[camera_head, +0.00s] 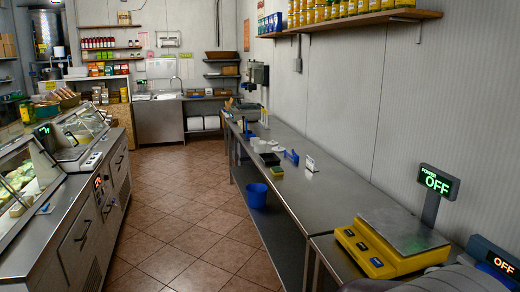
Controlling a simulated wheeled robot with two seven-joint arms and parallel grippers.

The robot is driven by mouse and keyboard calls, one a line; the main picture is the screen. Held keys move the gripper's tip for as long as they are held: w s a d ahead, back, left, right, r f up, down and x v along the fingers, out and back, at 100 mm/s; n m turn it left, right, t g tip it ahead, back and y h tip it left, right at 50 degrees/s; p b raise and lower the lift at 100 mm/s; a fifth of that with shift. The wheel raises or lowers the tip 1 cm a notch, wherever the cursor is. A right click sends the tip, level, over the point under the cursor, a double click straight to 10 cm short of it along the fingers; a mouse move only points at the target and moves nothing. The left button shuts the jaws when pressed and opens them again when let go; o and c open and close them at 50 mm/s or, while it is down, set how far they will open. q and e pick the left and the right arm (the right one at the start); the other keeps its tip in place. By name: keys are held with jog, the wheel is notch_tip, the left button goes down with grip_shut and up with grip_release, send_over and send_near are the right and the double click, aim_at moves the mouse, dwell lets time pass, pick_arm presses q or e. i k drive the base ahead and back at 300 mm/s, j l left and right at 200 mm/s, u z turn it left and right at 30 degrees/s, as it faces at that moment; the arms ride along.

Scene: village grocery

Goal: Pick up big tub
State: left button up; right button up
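No thing in view can be told for sure to be the big tub. A blue tub-like bucket (256,195) stands upright on the lower shelf of the long steel counter at the right. White tubs or bins (204,123) sit low under the back counter, too small to make out well. Neither of my grippers is in view. A grey rounded shape at the bottom right edge may be part of my own arm; I cannot tell.
The long steel counter (335,195) carries small items and a yellow scale (385,245) at its near end. A glass deli case (50,165) lines the left side. The tiled aisle (185,215) between them is clear. A wall shelf (350,22) holds several jars.

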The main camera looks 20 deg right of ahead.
aim_at(259, 146)
jog(key=i+z, duration=0.1)
jog(key=i, duration=3.05)
jog(key=i+z, duration=0.15)
jog(key=i, duration=0.65)
jog(key=i+j+z, duration=0.15)
jog(key=i, duration=0.7)
